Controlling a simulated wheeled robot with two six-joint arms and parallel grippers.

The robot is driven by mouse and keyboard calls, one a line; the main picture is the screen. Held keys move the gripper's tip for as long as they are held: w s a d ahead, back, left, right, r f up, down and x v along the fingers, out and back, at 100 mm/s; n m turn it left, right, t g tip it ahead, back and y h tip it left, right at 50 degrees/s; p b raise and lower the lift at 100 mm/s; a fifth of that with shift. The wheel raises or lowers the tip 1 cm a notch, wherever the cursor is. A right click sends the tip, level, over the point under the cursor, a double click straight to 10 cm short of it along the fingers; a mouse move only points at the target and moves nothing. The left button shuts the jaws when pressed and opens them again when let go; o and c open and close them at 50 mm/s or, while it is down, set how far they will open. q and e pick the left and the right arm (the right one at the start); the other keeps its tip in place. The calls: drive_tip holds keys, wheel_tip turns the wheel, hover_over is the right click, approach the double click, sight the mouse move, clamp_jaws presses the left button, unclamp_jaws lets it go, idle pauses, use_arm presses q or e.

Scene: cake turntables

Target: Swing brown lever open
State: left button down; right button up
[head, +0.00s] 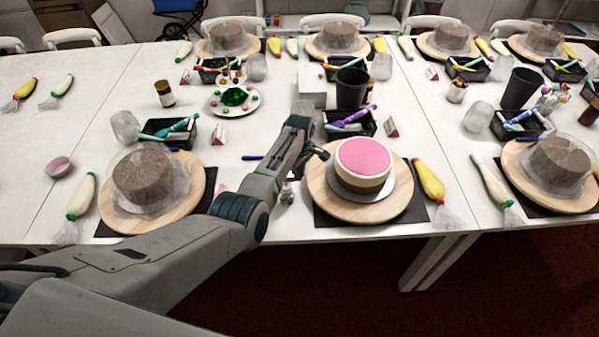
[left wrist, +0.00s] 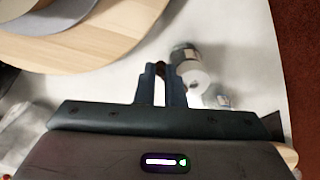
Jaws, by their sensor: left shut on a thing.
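A small brown piece, the brown lever (left wrist: 160,69), shows between the fingertips of my left gripper (left wrist: 161,72) in the left wrist view. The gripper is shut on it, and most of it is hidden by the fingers. In the head view my left gripper (head: 318,153) is at the left edge of the wooden turntable (head: 322,198) with the pink-topped cake (head: 363,159). The lever cannot be made out there. My right gripper is not in view.
A small bottle with a white cap (left wrist: 194,76) stands close beside my left gripper, towards the table's front edge. The wooden board (left wrist: 105,52) is on its other side. A black tray (head: 347,128) and black cup (head: 352,88) stand behind the cake; a piping bag (head: 429,181) lies right.

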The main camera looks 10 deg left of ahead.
use_arm(q)
drive_tip(key=c, duration=1.5)
unclamp_jaws()
wheel_tip(320, 180, up, 11)
drive_tip(key=b, duration=0.2)
drive_tip(key=shift+f, duration=0.15)
